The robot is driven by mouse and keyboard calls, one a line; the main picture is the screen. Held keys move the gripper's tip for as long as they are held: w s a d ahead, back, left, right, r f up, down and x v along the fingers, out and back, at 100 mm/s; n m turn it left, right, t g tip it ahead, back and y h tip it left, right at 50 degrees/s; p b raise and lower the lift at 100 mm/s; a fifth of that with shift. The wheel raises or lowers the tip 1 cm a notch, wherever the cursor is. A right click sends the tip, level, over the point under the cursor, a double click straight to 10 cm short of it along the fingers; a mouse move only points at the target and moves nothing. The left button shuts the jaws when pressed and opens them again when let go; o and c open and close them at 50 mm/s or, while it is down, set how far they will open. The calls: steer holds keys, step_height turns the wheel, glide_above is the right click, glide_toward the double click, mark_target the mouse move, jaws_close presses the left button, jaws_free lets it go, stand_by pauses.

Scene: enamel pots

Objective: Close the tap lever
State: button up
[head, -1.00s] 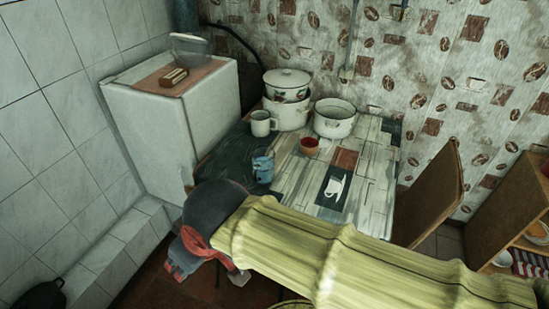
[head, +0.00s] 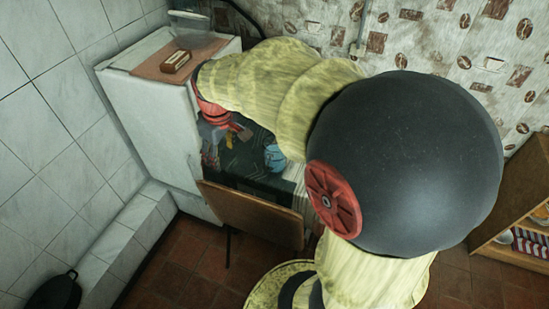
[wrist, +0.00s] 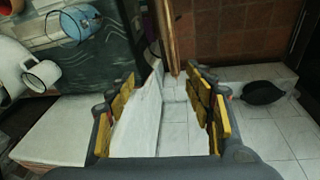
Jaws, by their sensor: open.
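I cannot make out the tap lever in either current view. My gripper (head: 225,142) is over the dark left end of the table (head: 250,180), close to the white fridge's side. In the wrist view my gripper (wrist: 162,82) shows its yellow-padded fingers spread apart, with nothing between them. Beyond the fingers are white surfaces and the tiled ledge. My arm hides most of the table and the pots in the head view.
The white fridge (head: 150,115) stands left. A blue cup (head: 274,157) is on the table; a white mug (wrist: 42,76) shows in the wrist view. A brown chair back (head: 252,217) stands in front. A thin wall pipe (head: 362,25) runs at the back. A black pan (head: 55,292) lies lower left.

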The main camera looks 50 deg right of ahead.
steer(key=g, duration=0.2)
glide_toward(268, 159)
steer(key=w+a+r, duration=0.1)
steer(key=w+a, duration=0.1)
steer(key=a, duration=0.5)
steer(key=shift+n+y, duration=0.5)
steer(key=shift+n, duration=0.3)
steer(key=d+f, duration=0.2)
steer(key=s+d+f, duration=0.1)
steer(key=d+f, duration=0.4)
steer(key=f, duration=0.1)
steer(key=shift+s+d, duration=0.25)
steer(key=shift+d, duration=0.15)
steer(key=shift+d+f+b, duration=0.2)
steer(key=shift+f+b, duration=1.35)
steer(key=shift+f, duration=2.15)
steer(key=shift+o, duration=0.4)
steer(key=shift+c, duration=1.3)
steer(key=shift+s, duration=0.1)
steer(key=c, duration=1.1)
jaws_close()
